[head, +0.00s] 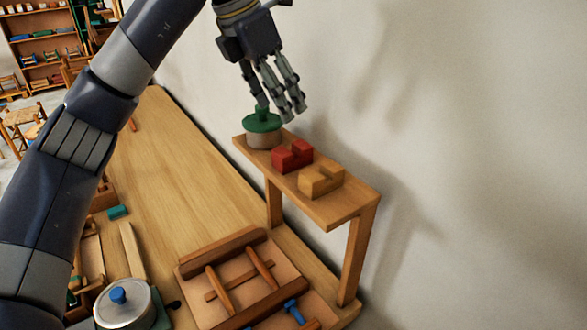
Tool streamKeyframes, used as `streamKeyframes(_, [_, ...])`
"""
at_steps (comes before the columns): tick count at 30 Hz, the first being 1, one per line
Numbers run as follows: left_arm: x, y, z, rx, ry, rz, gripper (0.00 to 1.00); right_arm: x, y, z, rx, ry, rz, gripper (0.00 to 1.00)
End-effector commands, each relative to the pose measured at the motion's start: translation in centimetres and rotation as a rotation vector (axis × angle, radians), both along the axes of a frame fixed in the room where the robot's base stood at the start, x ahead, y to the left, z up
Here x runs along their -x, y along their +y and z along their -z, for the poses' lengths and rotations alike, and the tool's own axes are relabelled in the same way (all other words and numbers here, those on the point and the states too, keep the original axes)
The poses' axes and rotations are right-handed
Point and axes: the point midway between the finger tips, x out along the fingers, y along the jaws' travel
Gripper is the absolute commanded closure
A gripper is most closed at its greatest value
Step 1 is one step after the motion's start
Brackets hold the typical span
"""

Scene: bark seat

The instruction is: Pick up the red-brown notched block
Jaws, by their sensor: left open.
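The red-brown notched block (293,156) sits on a small raised wooden shelf (335,207), between a green-lidded round pot and a yellow notched block. My left gripper (281,110) is open, with its fingers pointing down just above and behind the pot, up and to the left of the red-brown block. It looks apart from the block. Whether a finger touches the pot's green lid I cannot tell. My right gripper is not in view.
The green-lidded pot (263,138) and yellow notched block (321,181) flank the red-brown block closely. A wall (450,130) stands right behind the shelf. Below, the workbench (170,170) holds a wooden frame (240,265) and a metal pot with a blue knob (124,308).

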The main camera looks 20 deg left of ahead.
Motion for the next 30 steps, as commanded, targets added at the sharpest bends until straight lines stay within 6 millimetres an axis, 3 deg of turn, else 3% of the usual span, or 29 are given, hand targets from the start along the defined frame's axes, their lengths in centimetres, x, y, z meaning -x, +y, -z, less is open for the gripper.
streamKeyframes(2, [0.0, 0.0, 0.8, 0.000, 0.000, 0.000, 0.43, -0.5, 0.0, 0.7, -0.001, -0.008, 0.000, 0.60])
streamKeyframes(8, [-0.7, -0.6, 3.0, -0.001, 0.004, 0.001, 0.43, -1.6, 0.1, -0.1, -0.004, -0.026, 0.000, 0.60])
streamKeyframes(17, [-1.7, -1.4, 5.8, 0.000, 0.000, 0.001, 0.43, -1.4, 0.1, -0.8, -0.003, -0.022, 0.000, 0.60])
streamKeyframes(30, [-2.8, -2.8, 10.2, 0.000, 0.001, 0.000, 0.43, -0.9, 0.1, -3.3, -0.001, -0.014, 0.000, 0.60])
